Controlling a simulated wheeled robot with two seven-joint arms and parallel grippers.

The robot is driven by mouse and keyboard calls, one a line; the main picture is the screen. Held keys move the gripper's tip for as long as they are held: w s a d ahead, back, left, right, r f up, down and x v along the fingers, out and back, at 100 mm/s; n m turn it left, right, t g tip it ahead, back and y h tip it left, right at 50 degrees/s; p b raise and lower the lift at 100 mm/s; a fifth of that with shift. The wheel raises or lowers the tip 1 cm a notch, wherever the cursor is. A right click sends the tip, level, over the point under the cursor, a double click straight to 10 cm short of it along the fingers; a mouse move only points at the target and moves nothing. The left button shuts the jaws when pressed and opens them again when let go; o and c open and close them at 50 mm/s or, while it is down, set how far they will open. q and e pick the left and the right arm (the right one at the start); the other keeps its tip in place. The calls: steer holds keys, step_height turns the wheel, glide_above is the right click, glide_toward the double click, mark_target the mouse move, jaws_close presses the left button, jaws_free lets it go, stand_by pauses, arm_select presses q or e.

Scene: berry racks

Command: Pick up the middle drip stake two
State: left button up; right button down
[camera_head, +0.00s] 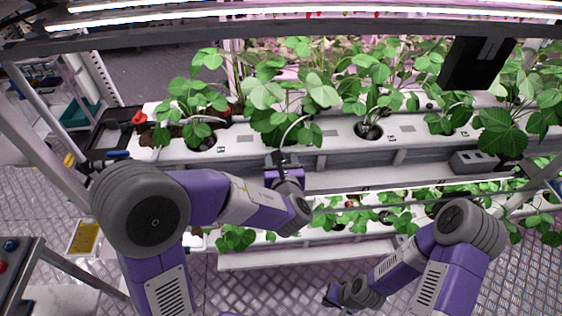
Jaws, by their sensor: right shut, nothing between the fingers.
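Thin pale curved drip lines show among the strawberry plants of the upper white trough (340,140). The one near the middle, the middle drip stake (293,126), arches at the plant right above my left gripper (280,158). Its lower end is hidden by leaves and the gripper. My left gripper points up at the trough's front edge; its fingers are too small and dark to tell open from shut, or whether they touch the stake. My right gripper (332,296) is low at the bottom, over the metal floor, away from the plants, shut and empty.
A lower trough (300,258) with more plants runs below the upper one. A grey box (475,161) sits on the rack at right. A black panel (477,63) hangs at upper right. A cart (20,265) stands at left. Light bars (300,14) cross the top.

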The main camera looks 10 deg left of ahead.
arm_select(q)
steer(key=shift+x, duration=0.9)
steer(key=shift+c, duration=0.3)
jaws_close()
